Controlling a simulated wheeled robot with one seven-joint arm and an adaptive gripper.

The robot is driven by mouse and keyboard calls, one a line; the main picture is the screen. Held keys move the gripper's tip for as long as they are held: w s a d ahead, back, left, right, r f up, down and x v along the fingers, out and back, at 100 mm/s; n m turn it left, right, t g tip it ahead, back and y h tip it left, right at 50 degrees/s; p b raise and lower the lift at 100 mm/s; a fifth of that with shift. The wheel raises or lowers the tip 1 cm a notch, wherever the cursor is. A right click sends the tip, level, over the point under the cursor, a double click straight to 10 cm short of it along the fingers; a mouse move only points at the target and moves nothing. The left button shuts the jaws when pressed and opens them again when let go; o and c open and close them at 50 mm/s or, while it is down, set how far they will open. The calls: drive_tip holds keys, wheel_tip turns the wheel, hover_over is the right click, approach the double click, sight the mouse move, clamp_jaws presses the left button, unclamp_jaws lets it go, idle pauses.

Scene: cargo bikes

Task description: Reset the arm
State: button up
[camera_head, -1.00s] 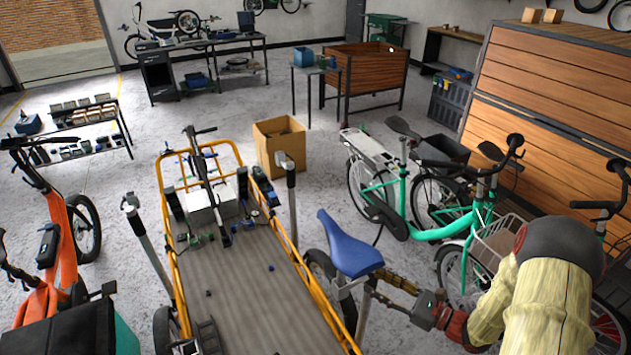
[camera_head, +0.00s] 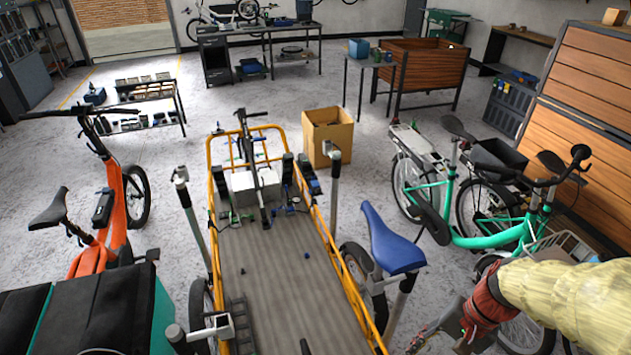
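My arm, in a pale yellow ribbed sleeve with a dark red cuff, enters from the right edge in the head view. My gripper (camera_head: 428,340) is at the bottom of the picture, right of the blue bike saddle (camera_head: 390,240) and lower in the picture. Only part of the gripper shows, its fingers are small and unclear against the background, and the bottom edge may cut them off. I cannot see anything held in it.
A yellow-framed cargo bike bed (camera_head: 275,270) with small parts stands in the middle. Green bikes (camera_head: 490,240) stand close by my arm on the right. An orange bike (camera_head: 100,230) stands left, a cardboard box (camera_head: 328,138) behind. Open floor (camera_head: 180,75) lies at the back left.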

drive_tip(key=a+r+n+t+h+b, duration=0.1)
drive_tip(key=a+r+n+t+h, duration=0.1)
drive_tip(key=r, duration=0.6)
drive_tip(key=a+r+n+t+h+b, duration=0.1)
drive_tip(key=a+r+n+t, duration=0.1)
drive_tip(key=r+n+t, duration=0.2)
drive_tip(key=shift+s+a+r+n+h, duration=0.35)
drive_tip(key=shift+r+n, duration=0.55)
drive_tip(key=shift+r, duration=1)
drive_tip(key=shift+w, duration=0.1)
drive_tip(key=shift+c, duration=0.4)
